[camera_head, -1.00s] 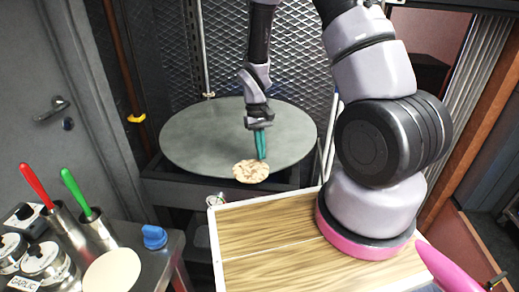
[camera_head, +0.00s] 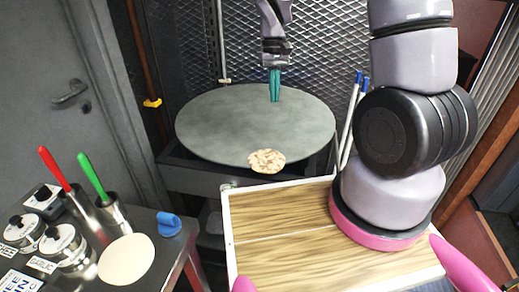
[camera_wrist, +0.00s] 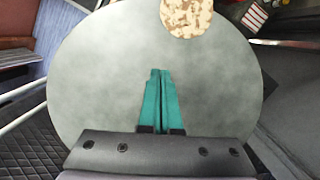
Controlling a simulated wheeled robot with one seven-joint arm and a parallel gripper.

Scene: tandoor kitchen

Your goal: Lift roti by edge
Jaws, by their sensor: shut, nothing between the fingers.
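A browned, speckled roti (camera_head: 267,161) lies at the near edge of the round grey griddle plate (camera_head: 215,125) in the head view, a little past its rim. In the wrist view the roti (camera_wrist: 187,15) is at the top edge, partly cut off, on the plate (camera_wrist: 95,85). My gripper (camera_head: 274,98) has teal fingers and is above the far half of the plate, apart from the roti. In the wrist view the fingers (camera_wrist: 160,75) are together with nothing between them.
A wooden board (camera_head: 275,235) with a pale rim lies in front of the plate. At left, a counter holds a pale flat round (camera_head: 127,260), a blue knob (camera_head: 169,224), spice jars (camera_head: 62,248) and red (camera_head: 54,167) and green (camera_head: 92,174) handled tools. A mesh panel (camera_head: 195,50) stands behind the plate.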

